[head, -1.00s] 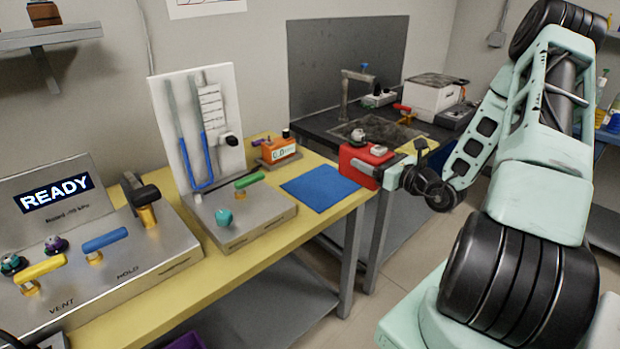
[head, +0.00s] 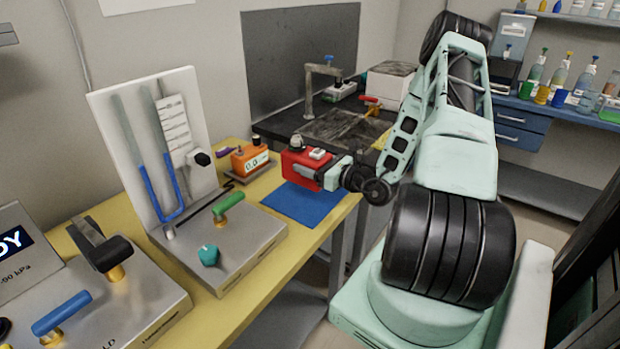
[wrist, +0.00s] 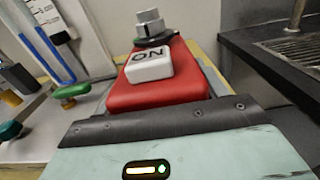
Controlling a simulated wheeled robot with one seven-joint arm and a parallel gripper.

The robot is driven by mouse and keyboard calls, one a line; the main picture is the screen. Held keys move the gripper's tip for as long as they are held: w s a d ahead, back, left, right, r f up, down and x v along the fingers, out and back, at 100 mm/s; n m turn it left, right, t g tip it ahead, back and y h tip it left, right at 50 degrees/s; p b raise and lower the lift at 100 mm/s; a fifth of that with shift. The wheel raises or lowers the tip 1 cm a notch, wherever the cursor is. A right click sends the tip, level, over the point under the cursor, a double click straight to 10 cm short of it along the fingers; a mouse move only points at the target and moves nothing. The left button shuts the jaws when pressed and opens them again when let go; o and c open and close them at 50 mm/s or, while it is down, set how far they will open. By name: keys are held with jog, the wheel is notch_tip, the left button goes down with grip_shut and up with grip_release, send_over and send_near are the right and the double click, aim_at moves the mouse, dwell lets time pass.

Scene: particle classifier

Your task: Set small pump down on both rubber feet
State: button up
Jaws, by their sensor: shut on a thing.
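The small pump is a red block (head: 298,170) with a grey knob on top and a white switch marked ON. My gripper (head: 322,174) is shut on its near right end. In the head view the pump is over the far part of the blue mat (head: 305,204) on the yellow bench. I cannot tell whether it touches the mat. In the wrist view the red pump (wrist: 160,92) stretches away from the jaws, its top facing up. Its underside and rubber feet are hidden.
An orange meter (head: 249,160) stands close by on the left. Left of it are the manometer board (head: 120,120) and a metal base with a green lever (head: 228,202) and a teal knob (head: 209,255). A dark sink counter (head: 290,125) lies behind.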

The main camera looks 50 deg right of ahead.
jog(key=shift+f, duration=2.25)
jog(key=shift+f, duration=0.15)
jog(key=o, duration=1.5)
jog(key=shift+c, duration=0.2)
